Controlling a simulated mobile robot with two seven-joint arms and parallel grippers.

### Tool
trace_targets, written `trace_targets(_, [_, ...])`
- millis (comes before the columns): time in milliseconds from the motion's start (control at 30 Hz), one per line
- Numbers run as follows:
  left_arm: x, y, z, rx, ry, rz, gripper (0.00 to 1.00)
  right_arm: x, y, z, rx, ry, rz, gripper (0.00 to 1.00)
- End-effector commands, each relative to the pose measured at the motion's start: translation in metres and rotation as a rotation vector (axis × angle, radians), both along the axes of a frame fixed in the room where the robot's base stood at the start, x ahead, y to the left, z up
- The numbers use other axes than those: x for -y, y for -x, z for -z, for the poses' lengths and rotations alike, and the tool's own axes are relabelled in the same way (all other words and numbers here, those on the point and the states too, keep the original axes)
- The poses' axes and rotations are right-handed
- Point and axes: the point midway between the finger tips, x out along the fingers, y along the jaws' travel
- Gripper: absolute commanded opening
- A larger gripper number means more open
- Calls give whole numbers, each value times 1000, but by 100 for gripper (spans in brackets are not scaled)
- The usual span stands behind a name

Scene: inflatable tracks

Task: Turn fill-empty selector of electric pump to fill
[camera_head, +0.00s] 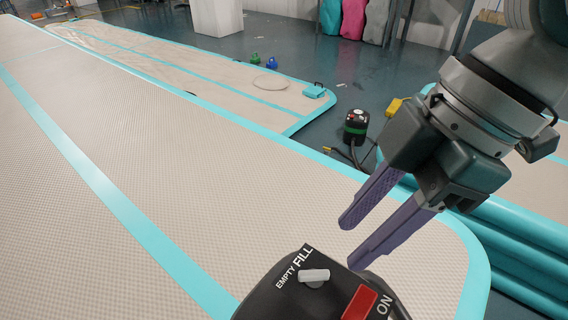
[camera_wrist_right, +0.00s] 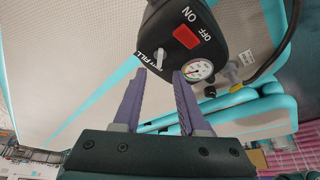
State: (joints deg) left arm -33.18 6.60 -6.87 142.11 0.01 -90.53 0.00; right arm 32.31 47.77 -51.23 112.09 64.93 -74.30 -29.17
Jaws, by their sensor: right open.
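The black electric pump (camera_head: 275,300) is at the bottom of the head view, partly cut off by the frame. Its white fill-empty selector (camera_head: 314,276) lies roughly crosswise beside the printed words EMPTY and FILL. The selector also shows in the wrist view (camera_wrist_right: 159,60), just beyond the gap between the fingertips. My right gripper (camera_head: 349,243) is open and empty, with its purple fingers pointing at the pump from above right. In the wrist view, its fingertips (camera_wrist_right: 159,74) appear close to the pump top; contact cannot be told. My left gripper is not in view.
The pump has a red switch (camera_head: 360,303) marked ON and OFF, and a round gauge (camera_wrist_right: 198,70). A large beige inflatable track (camera_head: 150,150) with turquoise edges fills the left. A second black pump (camera_head: 356,125) stands on the floor behind my right gripper.

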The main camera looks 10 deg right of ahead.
Motion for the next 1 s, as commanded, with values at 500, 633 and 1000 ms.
trace_targets(500, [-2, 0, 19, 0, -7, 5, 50, -26, -5, 65, 0, 1, 0, 41])
trace_targets(633, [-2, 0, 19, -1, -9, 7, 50, -26, -5, 65, 1, 1, 0, 41])
trace_targets(1000, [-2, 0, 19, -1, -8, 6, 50, -26, -5, 64, 0, 1, 0, 11])
